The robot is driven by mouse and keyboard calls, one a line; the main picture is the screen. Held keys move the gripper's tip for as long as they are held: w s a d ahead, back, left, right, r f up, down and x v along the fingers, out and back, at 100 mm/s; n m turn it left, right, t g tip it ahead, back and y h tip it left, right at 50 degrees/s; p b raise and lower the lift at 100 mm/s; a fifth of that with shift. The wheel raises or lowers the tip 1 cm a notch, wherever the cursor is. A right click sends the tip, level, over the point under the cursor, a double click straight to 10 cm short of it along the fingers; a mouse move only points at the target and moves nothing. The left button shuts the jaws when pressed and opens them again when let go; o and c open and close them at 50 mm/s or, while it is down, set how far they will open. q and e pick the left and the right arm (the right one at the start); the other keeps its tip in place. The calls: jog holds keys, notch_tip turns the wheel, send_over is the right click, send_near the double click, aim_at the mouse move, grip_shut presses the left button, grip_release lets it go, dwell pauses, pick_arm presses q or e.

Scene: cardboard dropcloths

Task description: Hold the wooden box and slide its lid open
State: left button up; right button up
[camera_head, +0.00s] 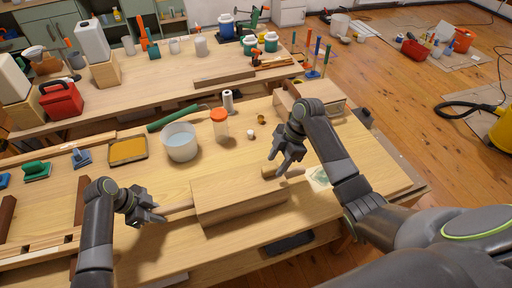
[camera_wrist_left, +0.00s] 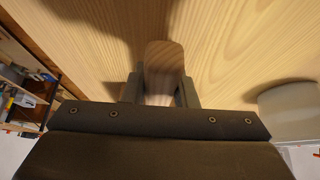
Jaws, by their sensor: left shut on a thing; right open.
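The wooden box (camera_head: 240,200) is a long pale block lying near the front of the workbench. A rounded wooden handle (camera_head: 178,207) sticks out from its left end; it also shows in the left wrist view (camera_wrist_left: 163,62). My left gripper (camera_head: 158,210) is shut on this handle, with one finger on each side of it. A second short wooden handle (camera_head: 268,173) shows at the box's right end. My right gripper (camera_head: 278,165) is open just above and beside this handle; I cannot tell whether the handle is between its fingers. No gap in the lid can be made out.
A bucket (camera_head: 180,142), an orange-lidded jar (camera_head: 219,125) and a yellow tray (camera_head: 128,151) stand behind the box. Another wooden box (camera_head: 325,100) lies behind my right arm. The bench (camera_head: 130,250) is bare in front of the left handle.

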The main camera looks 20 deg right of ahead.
jog(key=shift+x, duration=1)
grip_shut()
jog(key=shift+d, duration=2.7)
jog(key=shift+d, duration=5.3)
